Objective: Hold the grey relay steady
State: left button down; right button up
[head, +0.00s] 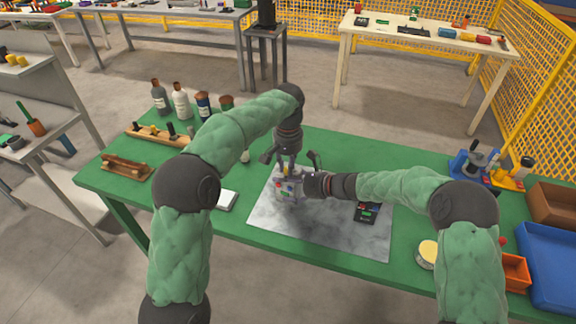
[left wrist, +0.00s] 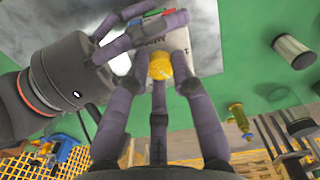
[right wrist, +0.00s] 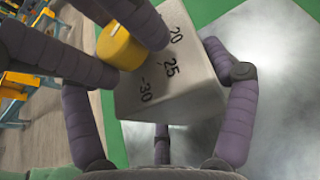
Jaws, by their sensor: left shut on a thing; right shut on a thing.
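The grey relay (head: 284,189) is a pale grey box with coloured parts on one side, at the left part of the grey mat (head: 330,228). Its yellow knob (right wrist: 120,46) and printed 20, 25 and 30 marks show in the right wrist view. My left gripper (head: 287,171) reaches down from above, its fingers closed around the knob (left wrist: 160,66). My right gripper (head: 299,184) comes from the right and is shut on the relay's body (right wrist: 170,75). Fingers hide parts of the box. I cannot tell whether the relay touches the mat.
A dark device (head: 367,212) lies on the mat to the right. A white box (head: 226,200) lies left of the mat. Bottles (head: 181,101) and a wooden rack (head: 152,135) stand at the back left. A blue tray (head: 548,262) and an orange bin (head: 514,272) are at the right.

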pick_arm(q)
jog(key=shift+m, duration=1.4)
jog(key=c, duration=1.3)
grip_release()
